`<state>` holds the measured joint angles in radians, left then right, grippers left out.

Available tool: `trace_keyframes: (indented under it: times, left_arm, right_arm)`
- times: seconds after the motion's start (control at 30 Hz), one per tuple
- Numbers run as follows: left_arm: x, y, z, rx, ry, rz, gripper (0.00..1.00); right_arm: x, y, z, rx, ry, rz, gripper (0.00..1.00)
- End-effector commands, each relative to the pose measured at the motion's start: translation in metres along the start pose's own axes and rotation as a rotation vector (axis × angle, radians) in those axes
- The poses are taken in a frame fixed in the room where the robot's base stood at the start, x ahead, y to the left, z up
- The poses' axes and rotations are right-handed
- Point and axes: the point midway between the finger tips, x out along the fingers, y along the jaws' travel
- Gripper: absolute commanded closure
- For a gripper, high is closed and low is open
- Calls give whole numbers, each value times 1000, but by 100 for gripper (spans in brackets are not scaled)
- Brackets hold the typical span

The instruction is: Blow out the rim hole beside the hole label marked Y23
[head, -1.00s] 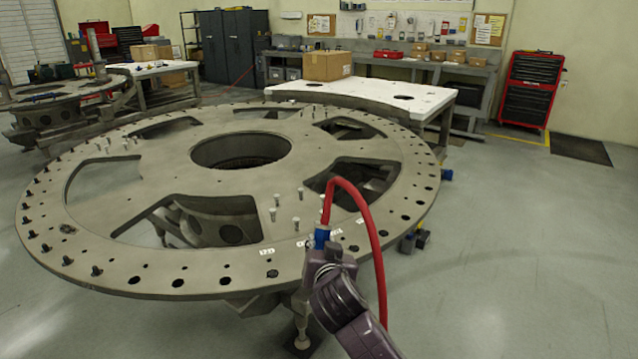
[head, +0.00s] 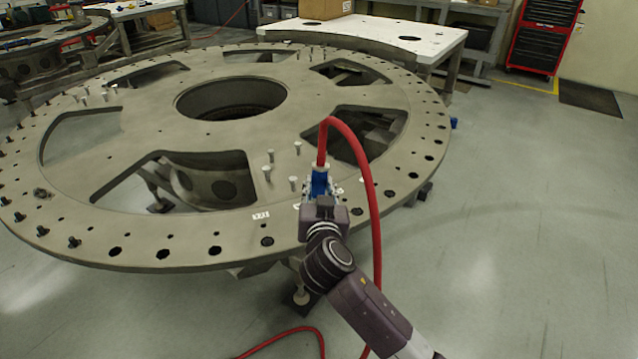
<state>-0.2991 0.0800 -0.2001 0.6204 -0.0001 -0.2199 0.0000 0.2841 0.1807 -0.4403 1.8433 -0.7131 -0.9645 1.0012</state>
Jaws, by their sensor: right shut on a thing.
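The large round grey turret plate (head: 130,225) has a row of holes around its rim. My right gripper (head: 319,197) is shut on a blue air nozzle (head: 320,180) with a red hose (head: 371,215) looping up from its top. They are over the near rim, right of centre. A small white label (head: 261,215) lies on the near rim to their left; its text is too small to read surely. Rim holes (head: 214,250) and (head: 267,241) are near that label. Other labels are partly hidden behind the gripper. My left gripper is not in view.
Several upright pins (head: 293,184) stand on the plate near the nozzle. Black bolts (head: 74,242) fill holes at the left rim. A white table (head: 440,38) with a cardboard box (head: 325,9) is behind. The floor at right is clear.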

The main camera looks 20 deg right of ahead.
Motion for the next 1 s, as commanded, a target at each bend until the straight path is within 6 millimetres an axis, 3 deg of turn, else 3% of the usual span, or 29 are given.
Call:
trace_keyframes:
  times: [0.43, 1.0]
  left_arm:
    - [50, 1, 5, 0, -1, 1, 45]
    - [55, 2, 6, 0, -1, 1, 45]
  right_arm:
    - [8, 6, 56, 3, 1, 0, 100]
    - [9, 6, 62, 1, 2, -1, 100]
